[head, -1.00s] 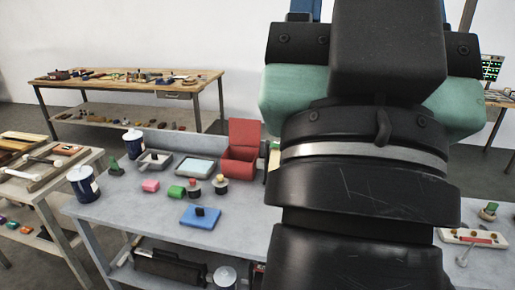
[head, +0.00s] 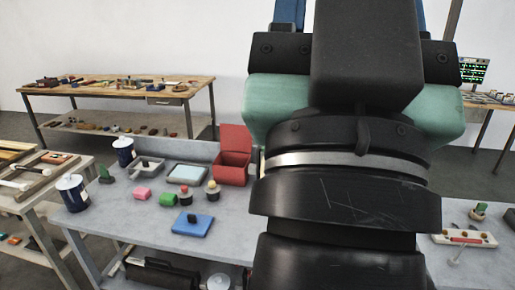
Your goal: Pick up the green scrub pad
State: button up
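The green scrub pad (head: 167,200) is most likely the small green block on the grey workbench (head: 120,222), between a pink block (head: 141,193) and a small dark-based piece with a red top (head: 186,195). It lies free, with nothing gripping it. My own arm fills the middle and right of the head view, with black links and teal-green parts. My gripper's fingers do not show, so I cannot see whether they are open or shut.
A blue block with a dark knob (head: 192,224) lies in front of the pad. Behind stand a grey tray (head: 187,174), an open red box (head: 232,166) and a white-and-blue can (head: 124,152). Another can (head: 72,193) stands at the left edge. My arm hides the bench's middle right.

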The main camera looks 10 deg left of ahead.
aim_at(166, 198)
jog(key=i+j+u, duration=0.25)
jog(key=i+j, duration=0.3)
jog(key=i+j+u, duration=0.25)
jog(key=i+j, duration=0.2)
jog(key=i, duration=0.2)
